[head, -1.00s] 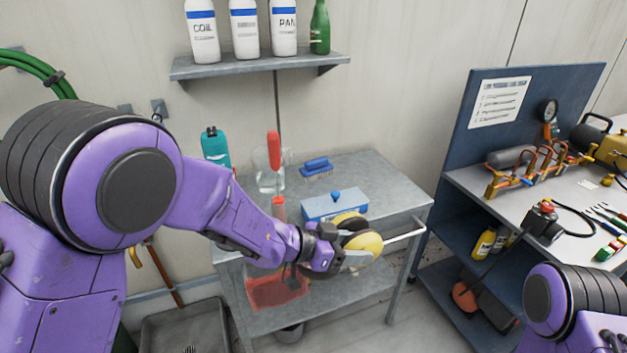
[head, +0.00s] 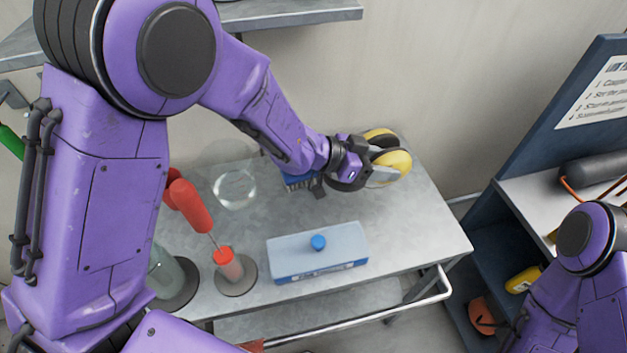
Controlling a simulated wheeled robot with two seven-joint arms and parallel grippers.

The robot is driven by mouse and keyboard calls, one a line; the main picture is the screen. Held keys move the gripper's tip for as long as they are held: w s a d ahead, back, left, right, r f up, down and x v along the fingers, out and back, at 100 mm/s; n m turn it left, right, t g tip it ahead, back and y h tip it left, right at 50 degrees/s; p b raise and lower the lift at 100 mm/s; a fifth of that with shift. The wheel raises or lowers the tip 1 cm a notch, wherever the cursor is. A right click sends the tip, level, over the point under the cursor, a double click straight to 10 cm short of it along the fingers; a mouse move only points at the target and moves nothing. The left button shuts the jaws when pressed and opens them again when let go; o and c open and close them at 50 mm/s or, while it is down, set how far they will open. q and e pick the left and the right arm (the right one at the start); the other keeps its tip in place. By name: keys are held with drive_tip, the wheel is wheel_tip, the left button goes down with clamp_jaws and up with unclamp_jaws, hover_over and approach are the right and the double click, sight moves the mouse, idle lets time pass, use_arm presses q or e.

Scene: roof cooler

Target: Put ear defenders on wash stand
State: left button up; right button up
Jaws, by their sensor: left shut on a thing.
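The ear defenders (head: 397,163), with yellow cups and dark cushions, are at the back right of the wash stand. My left gripper (head: 372,175) is shut on them; its fingers reach across the cups. I cannot tell whether the cups touch the stand's top. The wash stand (head: 420,240) is a grey metal table with a rail along its front right. Only part of my right arm shows at the lower right; its gripper is out of view.
On the stand are a blue-grey box (head: 318,252) with a blue knob, a clear glass jar (head: 236,188), a red-handled tool (head: 192,206) in a red-topped holder (head: 228,265), and a blue brush (head: 300,182) partly behind my arm. The stand's right side is bare. A blue bench (head: 520,230) stands at right.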

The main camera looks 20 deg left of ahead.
use_arm(q)
drive_tip(key=shift+w+a, duration=0.1)
drive_tip(key=shift+w, duration=0.15)
drive_tip(key=shift+s+a+f, duration=0.1)
drive_tip(key=f, duration=0.1)
drive_tip(key=s+f, duration=0.2)
drive_tip(key=f, duration=0.1)
drive_tip(key=shift+d, duration=0.2)
drive_tip(key=f, duration=0.1)
drive_tip(key=w+f, duration=0.1)
drive_tip(key=f, duration=0.1)
drive_tip(key=f+p, duration=0.1)
drive_tip(key=f, duration=0.1)
drive_tip(key=shift+w, duration=0.25)
drive_tip(key=shift+f, duration=0.25)
drive_tip(key=shift+s+r, duration=0.15)
drive_tip(key=shift+s, duration=0.2)
drive_tip(key=o, duration=1.2)
drive_tip(key=shift+w+f, duration=0.15)
drive_tip(key=shift+f, duration=0.1)
use_arm(e)
drive_tip(key=shift+s+a+r, duration=0.1)
drive_tip(key=shift+s+r, duration=0.1)
drive_tip(key=shift+r, duration=0.3)
